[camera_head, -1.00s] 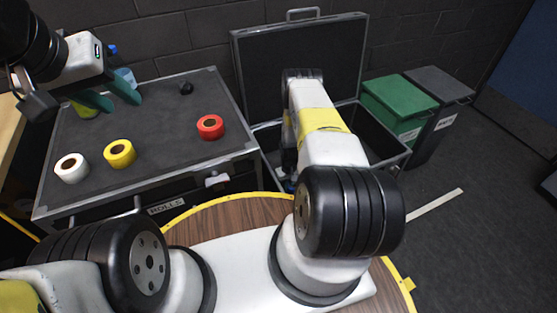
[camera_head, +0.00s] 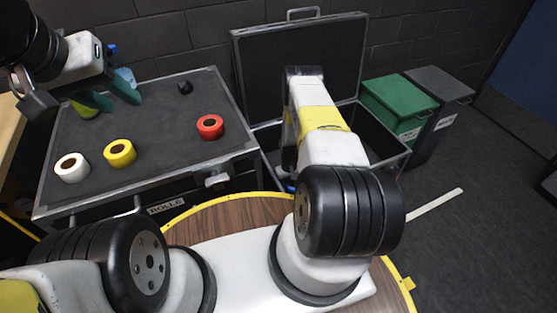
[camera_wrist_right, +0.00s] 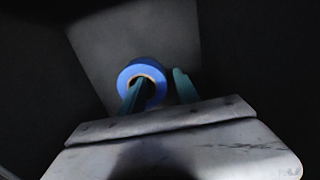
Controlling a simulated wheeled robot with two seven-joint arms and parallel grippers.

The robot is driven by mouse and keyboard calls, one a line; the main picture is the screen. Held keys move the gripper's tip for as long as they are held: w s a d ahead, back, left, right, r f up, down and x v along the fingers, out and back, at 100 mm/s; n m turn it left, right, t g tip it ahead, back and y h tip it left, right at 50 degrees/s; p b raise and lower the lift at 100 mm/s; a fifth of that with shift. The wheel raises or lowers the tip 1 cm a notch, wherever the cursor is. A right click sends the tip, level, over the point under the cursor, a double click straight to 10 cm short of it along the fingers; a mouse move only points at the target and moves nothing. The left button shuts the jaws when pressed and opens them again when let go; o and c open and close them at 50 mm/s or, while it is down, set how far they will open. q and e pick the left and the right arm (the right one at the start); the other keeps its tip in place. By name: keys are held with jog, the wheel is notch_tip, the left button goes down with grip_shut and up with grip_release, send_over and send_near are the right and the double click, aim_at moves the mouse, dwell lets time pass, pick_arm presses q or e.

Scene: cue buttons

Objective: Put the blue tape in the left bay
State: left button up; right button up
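The blue tape (camera_wrist_right: 126,76) is a roll in the right wrist view, its hole facing the camera. My right gripper (camera_wrist_right: 160,92) is open there. Its left finger overlaps the hole and seems to reach into it; its right finger stands just outside the roll's right side. I cannot tell whether either finger touches it. In the head view my right arm reaches down into the open black case (camera_head: 385,165), hiding much of its inside, including the gripper. The bays cannot be made out. My left gripper (camera_head: 122,102) is open above the left case top.
The left case (camera_head: 150,95), labelled ROLLS, carries a white roll (camera_head: 72,167), a yellow roll (camera_head: 120,153), a red roll (camera_head: 210,127) and a small black object (camera_head: 185,87). Green (camera_head: 398,105) and dark grey (camera_head: 440,95) bins stand right of the open case.

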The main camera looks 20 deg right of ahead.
notch_tip(320, 180, up, 11)
notch_tip(320, 180, up, 36)
jog(key=m+t, duration=0.1)
jog(key=t, duration=0.2)
send_over(288, 186)
jog(key=w+a, duration=0.3)
jog(key=a, duration=0.1)
jog(key=s+a+r+t+y, duration=0.1)
jog(key=s+a+r, duration=0.1)
jog(key=s+r, duration=0.55)
jog(key=s+a+r+t, duration=0.15)
jog(key=s+r, duration=0.35)
jog(key=r, duration=0.6)
jog(key=s+a+r, duration=0.1)
jog(key=s+r, duration=0.1)
jog(key=s, duration=0.5)
jog(key=s+a+r+y, duration=0.1)
jog(key=s+a+r, duration=0.1)
jog(key=s, duration=0.5)
jog(key=shift+s+r+t, duration=0.35)
jog(key=shift+r, duration=0.2)
jog(key=shift+d, duration=0.15)
